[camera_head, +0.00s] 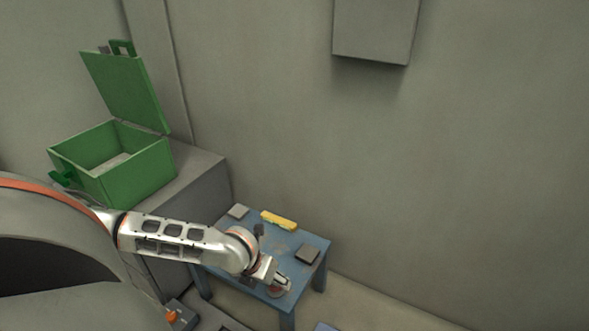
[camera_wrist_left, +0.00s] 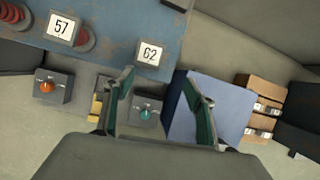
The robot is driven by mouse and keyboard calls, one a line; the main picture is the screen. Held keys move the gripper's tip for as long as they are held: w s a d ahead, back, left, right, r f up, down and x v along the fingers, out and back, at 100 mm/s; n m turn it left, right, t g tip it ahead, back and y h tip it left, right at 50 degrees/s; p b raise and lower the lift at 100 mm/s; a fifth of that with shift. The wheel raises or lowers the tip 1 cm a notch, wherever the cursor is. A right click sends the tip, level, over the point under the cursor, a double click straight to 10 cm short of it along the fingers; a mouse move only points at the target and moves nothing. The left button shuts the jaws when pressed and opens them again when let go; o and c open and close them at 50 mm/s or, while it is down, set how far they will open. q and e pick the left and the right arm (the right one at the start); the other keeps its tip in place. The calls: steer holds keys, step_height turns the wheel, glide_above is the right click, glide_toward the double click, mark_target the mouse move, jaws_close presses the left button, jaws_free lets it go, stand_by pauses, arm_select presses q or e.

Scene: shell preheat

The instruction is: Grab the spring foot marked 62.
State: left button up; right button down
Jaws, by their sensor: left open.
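A white card marked 62 (camera_wrist_left: 151,53) sits at the edge of the blue table in the left wrist view. No spring shows clearly beside it. A card marked 57 (camera_wrist_left: 61,27) lies to its left, with a red coil (camera_wrist_left: 84,38) partly behind it. Another red coil (camera_wrist_left: 14,14) is at the upper left corner. My left gripper (camera_wrist_left: 158,72) is open, its teal fingers apart, with card 62 just beyond and between the fingertips. In the head view my left gripper (camera_head: 279,284) is at the table's near edge. My right gripper is not in view.
The blue table (camera_head: 312,246) holds a yellow piece (camera_head: 279,219), a grey block (camera_head: 238,211) and a dark block (camera_head: 307,254). An open green box (camera_head: 140,170) stands on a grey ledge. In the wrist view, boxes with an orange knob (camera_wrist_left: 47,86) and a teal knob (camera_wrist_left: 145,113) lie below.

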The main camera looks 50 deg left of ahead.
mark_target(275, 284)
arm_select(q)
steer(key=shift+m+y, duration=0.3)
steer(key=shift+m, duration=0.3)
steer(key=w+a+f+b, duration=0.1)
steer(key=f, duration=0.1)
steer(key=w+a+f+b, duration=0.1)
steer(key=f, duration=0.1)
steer(key=w+a+f+b, duration=0.1)
steer(key=f+b, duration=0.1)
steer(key=f, duration=0.1)
steer(key=shift+a, duration=0.25)
steer(key=shift+w+f, duration=0.15)
steer(key=shift+w, duration=0.15)
steer(key=shift+w+r, duration=0.15)
steer(key=shift+r, duration=0.05)
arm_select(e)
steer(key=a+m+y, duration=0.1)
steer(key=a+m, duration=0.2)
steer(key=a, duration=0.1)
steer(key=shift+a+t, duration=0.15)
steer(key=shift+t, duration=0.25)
arm_select(q)
steer(key=c, duration=1.5)
